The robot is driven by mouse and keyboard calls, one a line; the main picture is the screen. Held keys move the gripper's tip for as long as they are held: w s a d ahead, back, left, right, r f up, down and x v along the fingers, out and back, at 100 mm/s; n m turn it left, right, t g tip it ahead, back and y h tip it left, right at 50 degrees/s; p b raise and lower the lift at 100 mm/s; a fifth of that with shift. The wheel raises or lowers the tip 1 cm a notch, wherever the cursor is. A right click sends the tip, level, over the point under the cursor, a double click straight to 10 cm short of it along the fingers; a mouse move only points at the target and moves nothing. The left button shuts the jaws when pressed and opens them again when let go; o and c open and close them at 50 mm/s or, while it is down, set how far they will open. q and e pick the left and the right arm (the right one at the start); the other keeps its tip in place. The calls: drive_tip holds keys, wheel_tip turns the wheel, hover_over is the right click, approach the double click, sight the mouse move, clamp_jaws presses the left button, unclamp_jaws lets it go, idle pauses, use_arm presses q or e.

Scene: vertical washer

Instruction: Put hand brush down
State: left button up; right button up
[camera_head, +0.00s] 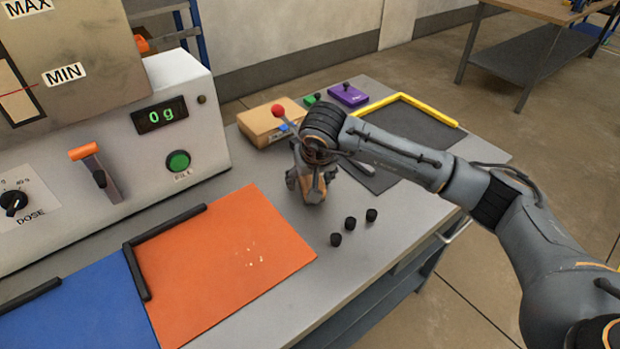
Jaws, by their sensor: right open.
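My right gripper (312,186) is over the grey table, left of a dark mat, pointing down with its fingers apart. A small tan-brown piece (317,190) shows at the fingers. It may be the hand brush, but the gripper hides most of it, and I cannot tell whether it touches the table. My left gripper is out of view.
The grey table (375,234) carries three black knobs (350,223), an orange mat (225,265) with white specks, a blue mat (75,310), and a yellow-edged dark mat (405,125). A tan box (262,126) and purple box (348,95) stand behind. The dosing machine (90,150) is left.

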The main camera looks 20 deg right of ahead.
drive_tip(key=shift+r, duration=0.35)
drive_tip(key=v, duration=1.1)
drive_tip(key=shift+s+r, duration=0.15)
drive_tip(key=shift+r, duration=0.15)
